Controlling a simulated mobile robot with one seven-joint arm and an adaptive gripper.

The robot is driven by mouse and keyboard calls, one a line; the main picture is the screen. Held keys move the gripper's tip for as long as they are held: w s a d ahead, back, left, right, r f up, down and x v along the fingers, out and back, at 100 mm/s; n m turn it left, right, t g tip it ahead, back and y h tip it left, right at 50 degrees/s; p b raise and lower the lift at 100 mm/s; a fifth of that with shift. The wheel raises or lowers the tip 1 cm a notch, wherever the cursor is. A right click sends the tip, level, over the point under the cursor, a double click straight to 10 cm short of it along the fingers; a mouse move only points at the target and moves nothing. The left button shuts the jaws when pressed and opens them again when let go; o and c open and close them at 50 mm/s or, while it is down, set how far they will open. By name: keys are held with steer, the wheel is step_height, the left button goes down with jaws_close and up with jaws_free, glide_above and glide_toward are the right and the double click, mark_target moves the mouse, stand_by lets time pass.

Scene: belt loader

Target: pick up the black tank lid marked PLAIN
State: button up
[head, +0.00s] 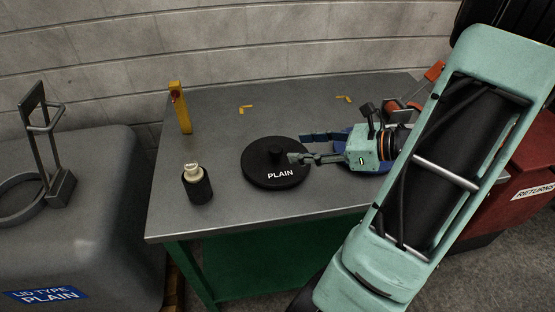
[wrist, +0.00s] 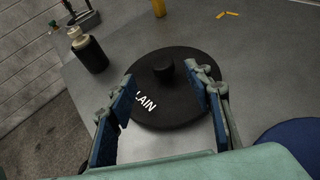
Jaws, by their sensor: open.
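The black tank lid marked PLAIN (head: 262,176) lies flat on the grey metal table. It is a round disc with a short knob at its centre, and it also shows in the wrist view (wrist: 178,105). My gripper (head: 297,148) is at the right side of the lid in the head view. In the wrist view my gripper (wrist: 163,88) is open, with one blue-padded finger on each side of the knob's line. The knob (wrist: 163,69) lies ahead between the fingertips, and nothing is held. I cannot tell the exact fingertip height above the lid.
A dark bottle with a pale cap (head: 196,186) stands left of the lid. A yellow post (head: 181,110) stands at the table's back left. A blue object (head: 352,160) lies partly hidden behind my gripper. The grey tank (head: 85,225) is left, a red RETURNS bin (head: 525,185) right.

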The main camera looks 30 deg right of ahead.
mark_target(279, 149)
steer(key=b+x, duration=0.1)
steer(key=x, duration=0.5)
steer(key=b+x, duration=0.1)
steer(key=x, duration=0.2)
steer(key=shift+d+f+b, duration=0.15)
steer(key=shift+f+b, duration=0.15)
steer(key=shift+c, duration=0.6)
jaws_close()
